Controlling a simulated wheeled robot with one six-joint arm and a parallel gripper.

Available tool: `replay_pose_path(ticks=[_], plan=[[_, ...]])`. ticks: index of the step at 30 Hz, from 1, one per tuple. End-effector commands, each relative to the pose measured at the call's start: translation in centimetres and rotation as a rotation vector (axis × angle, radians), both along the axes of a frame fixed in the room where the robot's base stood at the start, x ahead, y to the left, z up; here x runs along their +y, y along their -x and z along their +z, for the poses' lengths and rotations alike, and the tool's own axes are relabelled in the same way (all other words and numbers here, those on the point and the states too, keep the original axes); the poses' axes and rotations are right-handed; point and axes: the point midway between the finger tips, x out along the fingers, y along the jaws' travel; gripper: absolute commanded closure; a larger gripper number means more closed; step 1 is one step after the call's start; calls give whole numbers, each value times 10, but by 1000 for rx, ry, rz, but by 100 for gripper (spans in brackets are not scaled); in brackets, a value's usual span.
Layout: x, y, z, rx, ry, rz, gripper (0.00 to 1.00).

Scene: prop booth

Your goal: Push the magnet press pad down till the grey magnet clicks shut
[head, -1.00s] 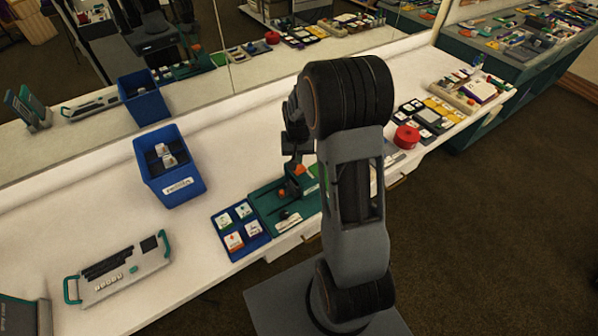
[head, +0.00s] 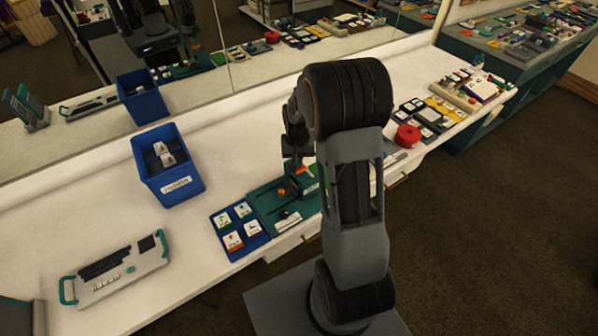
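A dark green board (head: 268,202) lies on the white counter, partly behind my arm. It carries an orange part (head: 282,192), small dark parts and a white label. Another orange spot (head: 301,170) shows under my gripper. The grey magnet and its press pad are too small or too hidden to make out. My gripper (head: 291,172) is dark and points down over the back part of the board, partly hidden by my arm. I cannot tell whether it touches the board, or whether its fingers are open or shut.
A blue tray of square cards (head: 227,242) adjoins the board on the left. A blue bin (head: 187,187) stands behind it. A red round object (head: 407,136) and several trays are at right. A mirror (head: 70,150) backs the counter.

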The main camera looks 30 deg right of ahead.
Motion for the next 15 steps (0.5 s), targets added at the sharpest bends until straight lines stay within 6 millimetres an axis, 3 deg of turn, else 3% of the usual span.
replay_pose_path(ticks=[15], plan=[[0,0,-17,1,0,0,100]])
